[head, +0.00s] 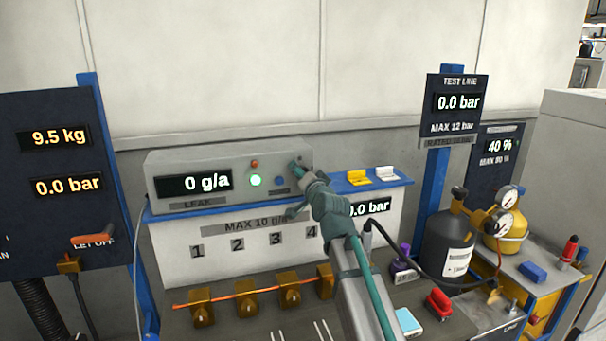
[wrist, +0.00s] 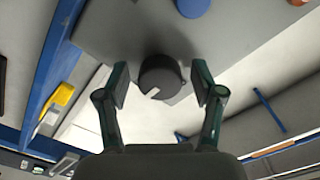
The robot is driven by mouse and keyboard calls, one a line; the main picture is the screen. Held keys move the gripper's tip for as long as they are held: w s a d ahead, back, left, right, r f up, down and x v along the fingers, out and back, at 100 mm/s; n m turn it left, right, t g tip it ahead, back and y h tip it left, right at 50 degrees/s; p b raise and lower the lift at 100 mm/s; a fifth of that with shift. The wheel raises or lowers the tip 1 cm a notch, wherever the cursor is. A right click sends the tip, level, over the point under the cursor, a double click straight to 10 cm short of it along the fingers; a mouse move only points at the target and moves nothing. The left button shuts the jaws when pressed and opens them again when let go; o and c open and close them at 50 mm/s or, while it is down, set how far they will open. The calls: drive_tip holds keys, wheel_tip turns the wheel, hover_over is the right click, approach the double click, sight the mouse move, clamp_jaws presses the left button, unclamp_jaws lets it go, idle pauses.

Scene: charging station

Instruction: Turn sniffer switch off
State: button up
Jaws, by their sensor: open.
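The grey sniffer box (head: 225,160) reads 0 g/a, with a lit green light (head: 255,181) on its front. In the wrist view a dark round switch knob (wrist: 172,84) with a white mark sits on the grey panel (wrist: 115,30). My gripper (wrist: 160,82) is open, one finger on each side of the knob. A gap shows between the knob and each finger. In the head view my gripper (head: 303,172) is at the right end of the box's front and largely hides the knob.
An orange button (head: 254,163) and a blue button (head: 279,181) are left of my gripper. A yellow case (head: 358,177) and a white case (head: 386,173) lie on the blue ledge to the right. Several brass fittings (head: 247,300) stand below.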

drive_tip(key=c, duration=1.1)
drive_tip(key=shift+c, duration=0.2)
drive_tip(key=shift+f+n+b, duration=0.1)
drive_tip(key=shift+n+b, duration=0.2)
drive_tip(key=shift+b, duration=0.2)
drive_tip(key=n+b, duration=0.2)
drive_tip(key=b, duration=0.1)
drive_tip(key=shift+f+b, duration=0.15)
drive_tip(key=shift+b, duration=0.2)
drive_tip(key=n+b, duration=0.6)
drive_tip(key=shift+n+b, duration=0.4)
drive_tip(key=n+b, duration=0.3)
drive_tip(key=n, duration=0.1)
drive_tip(key=shift+r+n+b, duration=0.15)
drive_tip(key=shift+n+b, duration=0.5)
drive_tip(key=shift+n, duration=0.45)
drive_tip(key=shift+r+n+b, duration=0.1)
drive_tip(key=shift+n+b, duration=0.55)
drive_tip(key=shift+n, duration=0.45)
